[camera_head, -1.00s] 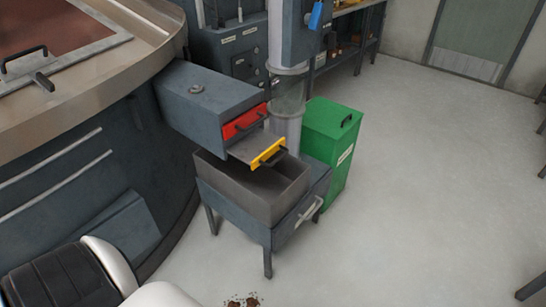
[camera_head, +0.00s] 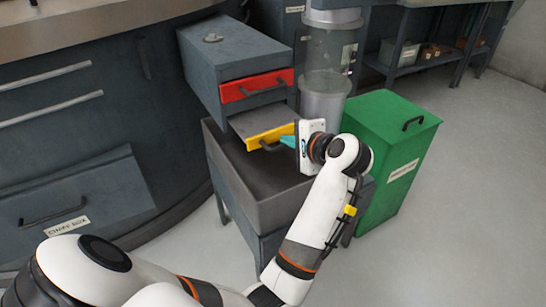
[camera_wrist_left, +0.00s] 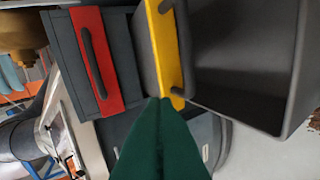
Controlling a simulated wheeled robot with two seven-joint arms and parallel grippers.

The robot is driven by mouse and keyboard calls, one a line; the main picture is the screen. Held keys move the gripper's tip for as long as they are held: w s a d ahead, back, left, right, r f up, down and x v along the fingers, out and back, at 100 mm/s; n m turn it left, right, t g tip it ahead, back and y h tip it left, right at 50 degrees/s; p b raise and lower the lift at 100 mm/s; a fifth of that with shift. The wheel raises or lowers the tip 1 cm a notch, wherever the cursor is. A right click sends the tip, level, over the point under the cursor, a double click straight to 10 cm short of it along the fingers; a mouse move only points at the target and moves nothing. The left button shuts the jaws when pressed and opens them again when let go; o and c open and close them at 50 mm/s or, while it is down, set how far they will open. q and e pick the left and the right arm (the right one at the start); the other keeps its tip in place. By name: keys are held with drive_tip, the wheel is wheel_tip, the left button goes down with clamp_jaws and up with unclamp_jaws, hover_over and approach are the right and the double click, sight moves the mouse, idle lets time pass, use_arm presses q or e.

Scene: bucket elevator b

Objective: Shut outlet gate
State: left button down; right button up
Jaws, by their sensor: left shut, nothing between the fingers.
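The outlet gate is a grey slide plate with a yellow front (camera_head: 265,138) and a black handle. It sticks out from the grey housing, below a red-fronted drawer (camera_head: 258,86) and above an open grey bin. My left gripper (camera_head: 287,142) is shut and empty, its teal fingertips at the right end of the yellow front. In the left wrist view, the closed fingertips (camera_wrist_left: 167,102) overlap the edge of the yellow front (camera_wrist_left: 164,45), beside the handle's end. I cannot tell whether they touch it. My right gripper is not in view.
The open grey bin (camera_head: 232,178) stands below the gate, partly behind my left arm. A green box (camera_head: 385,150) stands to the right, close to my wrist. A clear vertical pipe (camera_head: 328,50) rises behind the gripper. The floor at right is free.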

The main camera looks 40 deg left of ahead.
sight(267, 139)
use_arm(q)
drive_tip(key=shift+n+h, duration=0.7)
drive_tip(key=x, duration=0.4)
drive_tip(key=b+x, duration=0.1)
drive_tip(key=x, duration=0.4)
drive_tip(key=shift+f, duration=0.3)
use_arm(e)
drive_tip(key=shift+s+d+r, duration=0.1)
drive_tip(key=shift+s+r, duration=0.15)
